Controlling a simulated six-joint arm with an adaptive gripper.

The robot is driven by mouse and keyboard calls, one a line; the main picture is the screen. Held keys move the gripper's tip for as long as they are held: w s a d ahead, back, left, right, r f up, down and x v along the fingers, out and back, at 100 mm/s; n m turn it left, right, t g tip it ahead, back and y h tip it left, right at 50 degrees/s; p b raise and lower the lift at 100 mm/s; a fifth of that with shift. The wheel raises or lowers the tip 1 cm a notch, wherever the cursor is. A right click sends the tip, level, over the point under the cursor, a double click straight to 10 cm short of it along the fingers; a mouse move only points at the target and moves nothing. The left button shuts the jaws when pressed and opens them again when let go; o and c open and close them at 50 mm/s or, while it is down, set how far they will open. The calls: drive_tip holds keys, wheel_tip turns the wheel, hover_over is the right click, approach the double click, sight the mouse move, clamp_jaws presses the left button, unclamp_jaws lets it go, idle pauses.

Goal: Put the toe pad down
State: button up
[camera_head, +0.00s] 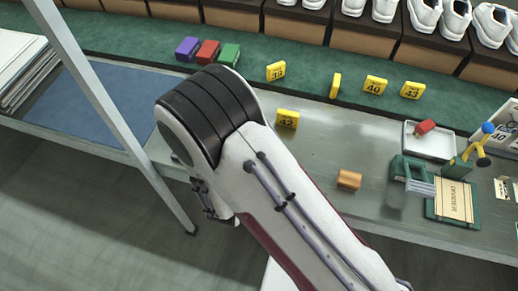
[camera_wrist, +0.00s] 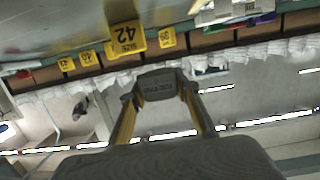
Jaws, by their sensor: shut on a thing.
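The toe pad (camera_wrist: 158,87) is a dark grey block with faint lettering, in the middle of the wrist view. My gripper (camera_wrist: 160,98) is shut on it, with one finger at each side of the block. The wrist view is upside down, so the bench is at the top and the ceiling lights at the bottom. The pad appears to be held in the air, and I cannot tell its height. In the head view my own arm hides the gripper and the pad.
A yellow size 42 tag (camera_head: 287,118) stands on the grey bench (camera_head: 330,135), beside my arm. An orange-brown block (camera_head: 349,180), a white tray (camera_head: 434,145) with a red piece (camera_head: 424,127), and a divider board (camera_head: 456,203) lie to the right. A blue mat (camera_head: 100,105) lies left.

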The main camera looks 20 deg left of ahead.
drive_tip(key=shift+f, duration=2.95)
drive_tip(key=shift+f, duration=0.15)
drive_tip(key=shift+f, duration=1.75)
drive_tip(key=shift+f, duration=0.1)
drive_tip(key=o, duration=0.9)
drive_tip(key=shift+c, duration=0.2)
